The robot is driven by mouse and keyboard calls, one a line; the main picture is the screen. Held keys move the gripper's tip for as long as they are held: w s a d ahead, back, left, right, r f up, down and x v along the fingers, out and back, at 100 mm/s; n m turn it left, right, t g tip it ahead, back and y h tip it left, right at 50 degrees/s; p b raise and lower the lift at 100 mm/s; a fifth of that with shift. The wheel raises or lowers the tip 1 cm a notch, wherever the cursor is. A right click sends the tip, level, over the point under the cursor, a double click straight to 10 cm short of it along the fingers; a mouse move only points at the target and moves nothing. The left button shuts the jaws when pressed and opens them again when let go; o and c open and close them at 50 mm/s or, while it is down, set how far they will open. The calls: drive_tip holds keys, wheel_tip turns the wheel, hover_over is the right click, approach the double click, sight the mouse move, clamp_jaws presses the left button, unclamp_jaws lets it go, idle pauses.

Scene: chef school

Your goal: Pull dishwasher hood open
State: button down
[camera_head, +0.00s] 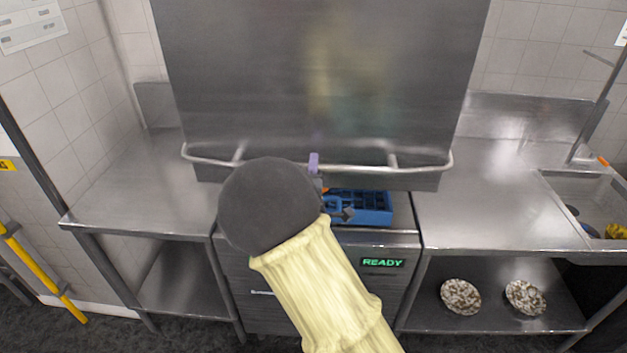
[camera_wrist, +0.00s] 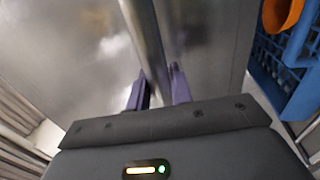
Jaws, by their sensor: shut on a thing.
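The dishwasher hood (camera_head: 320,70) is a large brushed steel box, raised part way above the machine's base. Its handle bar (camera_head: 215,163) runs along the hood's lower front edge. My gripper (camera_head: 314,162) is at the middle of the bar, mostly hidden behind my arm in the head view. In the wrist view, the purple fingers of my gripper (camera_wrist: 160,88) are on both sides of the handle bar (camera_wrist: 146,30), shut on it. A blue dish rack (camera_head: 372,207) shows in the gap under the hood, with an orange item (camera_wrist: 283,14) in it in the wrist view.
Steel counters stand left (camera_head: 140,195) and right (camera_head: 480,200) of the machine. A green READY display (camera_head: 382,263) is on its front. Two speckled plates (camera_head: 460,296) lie on the right lower shelf. A sink (camera_head: 590,200) is at far right, and a yellow pole (camera_head: 40,268) at far left.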

drive_tip(key=r+p, duration=0.2)
drive_tip(key=r, duration=0.3)
drive_tip(key=r+p, duration=0.3)
drive_tip(key=r, duration=0.2)
drive_tip(key=r+p, duration=0.3)
drive_tip(key=r, duration=0.2)
drive_tip(key=shift+a+r, duration=0.1)
drive_tip(key=shift+a, duration=0.2)
drive_tip(key=shift+r+p, duration=0.3)
drive_tip(key=shift+r, duration=0.35)
